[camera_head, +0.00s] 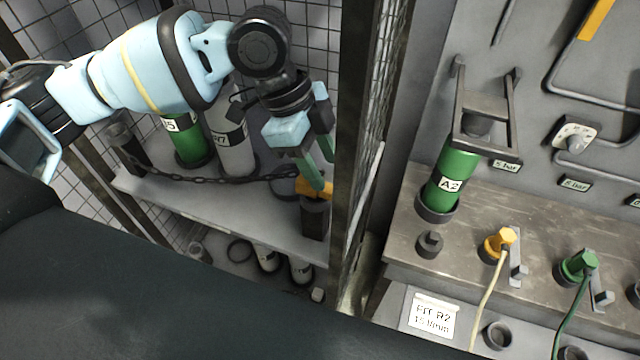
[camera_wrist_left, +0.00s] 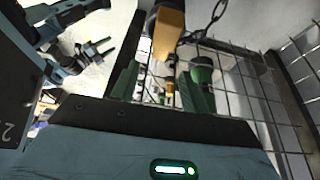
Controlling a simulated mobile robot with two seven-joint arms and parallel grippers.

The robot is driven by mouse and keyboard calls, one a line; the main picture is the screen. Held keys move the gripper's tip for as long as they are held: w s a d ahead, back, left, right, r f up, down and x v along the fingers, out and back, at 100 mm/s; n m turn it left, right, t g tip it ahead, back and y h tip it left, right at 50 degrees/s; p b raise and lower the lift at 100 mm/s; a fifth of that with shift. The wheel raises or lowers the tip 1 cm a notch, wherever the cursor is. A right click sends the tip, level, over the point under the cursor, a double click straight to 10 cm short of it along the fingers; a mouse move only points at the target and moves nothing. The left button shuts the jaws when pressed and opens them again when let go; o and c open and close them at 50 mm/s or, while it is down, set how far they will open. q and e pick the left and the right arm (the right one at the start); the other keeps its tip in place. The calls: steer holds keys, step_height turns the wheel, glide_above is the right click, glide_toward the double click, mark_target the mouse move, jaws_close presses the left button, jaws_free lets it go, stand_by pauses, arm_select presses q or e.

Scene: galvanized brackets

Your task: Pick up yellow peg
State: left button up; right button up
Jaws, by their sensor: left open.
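The yellow peg (camera_head: 313,188) is a short yellow-orange block at the top of a dark post (camera_head: 315,218) at the right end of the shelf. It also shows in the left wrist view (camera_wrist_left: 168,34), near the top, beyond the fingers. My left gripper (camera_head: 322,172) is open, with its green-tipped fingers just above and around the peg in the head view. In the left wrist view its green fingers (camera_wrist_left: 160,84) stand apart with no object clearly between them. Whether they touch the peg is unclear. A second gripper (camera_wrist_left: 97,48), seemingly my right, shows small at the left wrist view's upper left.
A wire-mesh cage wall and its post (camera_head: 352,130) stand right beside my left gripper. A chain (camera_head: 225,179) hangs along the shelf (camera_head: 225,215), before green and grey cylinders. A yellow plug (camera_head: 498,243) and a green plug (camera_head: 580,264) with cords sit on the right bench.

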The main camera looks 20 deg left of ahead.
mark_target(330, 188)
arm_select(q)
steer(key=shift+s+d+f, duration=0.15)
steer(key=shift+f, duration=0.2)
steer(key=shift+x, duration=2.15)
jaws_close()
